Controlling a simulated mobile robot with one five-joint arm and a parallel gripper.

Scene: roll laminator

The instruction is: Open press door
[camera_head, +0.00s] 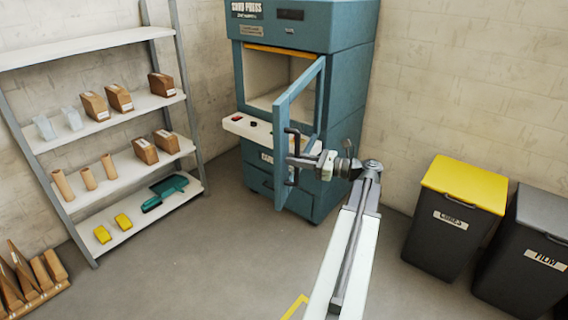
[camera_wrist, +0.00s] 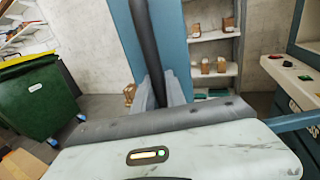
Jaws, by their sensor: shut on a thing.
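The teal press (camera_head: 345,80) stands against the back wall. Its framed door (camera_head: 279,150) is swung well open toward me, and the pale inner chamber (camera_head: 265,75) shows behind it. My gripper (camera_head: 296,161) is shut on the door's dark upright handle (camera_head: 292,178), around its middle. In the wrist view the handle (camera_wrist: 147,45) runs up as a dark bar from between my gripper's fingers (camera_wrist: 163,95), with the teal door frame (camera_wrist: 125,35) beside it. The exact finger contact is partly hidden.
A shelf rack (camera_head: 110,125) with boxes and tools stands left. A yellow-lidded bin (camera_head: 455,215) and a grey-lidded bin (camera_head: 530,245) stand right. The press's control ledge (camera_head: 245,127) juts out below the chamber. Floor is clear in front. A green bin (camera_wrist: 38,97) shows in the wrist view.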

